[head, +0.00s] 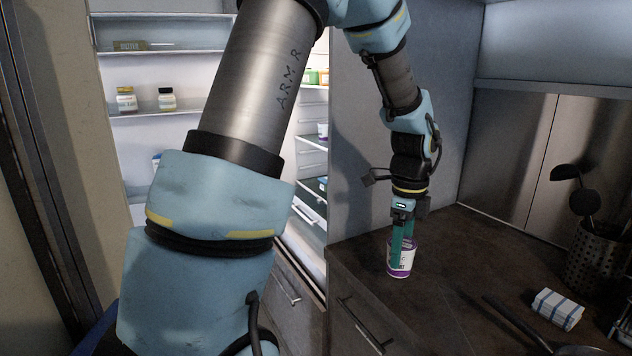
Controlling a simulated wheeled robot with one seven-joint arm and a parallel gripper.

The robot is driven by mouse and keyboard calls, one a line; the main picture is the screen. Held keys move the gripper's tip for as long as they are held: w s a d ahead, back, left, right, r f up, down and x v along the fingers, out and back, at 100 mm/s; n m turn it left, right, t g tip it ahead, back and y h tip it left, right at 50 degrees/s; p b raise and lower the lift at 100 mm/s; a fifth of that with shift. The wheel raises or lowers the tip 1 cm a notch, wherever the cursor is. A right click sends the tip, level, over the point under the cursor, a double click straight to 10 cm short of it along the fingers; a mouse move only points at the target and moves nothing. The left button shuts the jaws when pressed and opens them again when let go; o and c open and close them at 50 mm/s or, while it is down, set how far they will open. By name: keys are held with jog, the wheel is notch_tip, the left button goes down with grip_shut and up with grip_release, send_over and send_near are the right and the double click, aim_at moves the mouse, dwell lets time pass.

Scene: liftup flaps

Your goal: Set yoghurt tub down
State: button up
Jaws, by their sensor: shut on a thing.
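The yoghurt tub (400,263) is a small white tub with purple bands and dark print. It is upright at the left part of the dark counter (440,310), near the counter's front edge. My gripper (402,246) points straight down and is shut on the tub, its teal fingers at the tub's rim and wall. The tub's base appears at the counter surface, but I cannot tell whether it touches.
An open fridge (165,75) with jars stands at the left. On the counter's right are a folded striped cloth (558,309), a dark pan handle (515,322) and a utensil holder (598,258). The counter between the tub and the cloth is clear.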

jog(key=w+a+f+n, duration=0.3)
jog(key=a+f+n, duration=0.2)
jog(key=a+n, duration=0.3)
jog(key=w+a+f+n, duration=0.3)
jog(key=a+f+n, duration=0.2)
jog(key=a+n, duration=0.3)
jog(key=w+a+f+n, duration=0.3)
jog(key=a+f+n, duration=0.2)
jog(key=a+n, duration=0.3)
jog(key=a, duration=0.3)
jog(key=shift+w+a+n, duration=0.25)
jog(key=shift+a+n, duration=0.1)
jog(key=shift+n, duration=0.05)
jog(key=s+f, duration=0.4)
jog(key=f, duration=0.2)
jog(key=shift+s, duration=0.35)
